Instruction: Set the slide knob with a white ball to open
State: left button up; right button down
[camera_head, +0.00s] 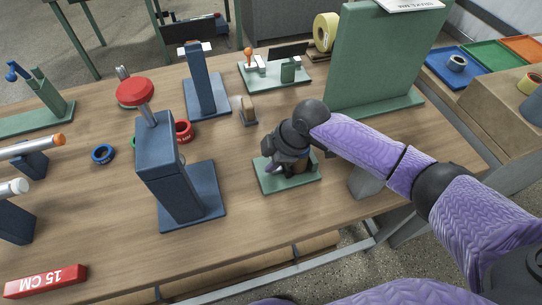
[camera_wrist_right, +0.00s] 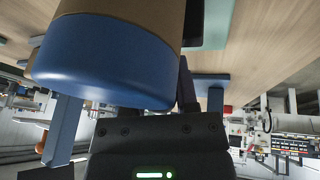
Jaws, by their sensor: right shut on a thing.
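My right gripper (camera_head: 285,163) is low over a small green base plate (camera_head: 293,184) in the middle of the table. It covers most of what stands on that plate. In the right wrist view a thick round thing (camera_wrist_right: 105,62), blue at its end and brown above, fills the space at the fingers, and the gripper is shut on it. One dark finger (camera_wrist_right: 188,85) shows beside it. I cannot make out a slide knob with a white ball for certain. My left gripper is not in view.
A blue stand with a red knob (camera_head: 135,92) is left of my right gripper. A tall green panel (camera_head: 380,65) stands behind it to the right. A green base with an orange ball (camera_head: 248,51) is at the back. The front of the table is mostly clear.

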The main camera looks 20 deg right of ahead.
jog(key=shift+a+r+p, duration=0.15)
jog(key=shift+a+p, duration=0.35)
jog(key=shift+a, duration=0.45)
jog(key=shift+c, duration=1.9)
grip_release()
jog(key=p+v, duration=0.3)
jog(key=v, duration=0.6)
jog(key=shift+d+r, duration=0.15)
jog(key=shift+r, duration=0.15)
jog(key=shift+s, duration=0.15)
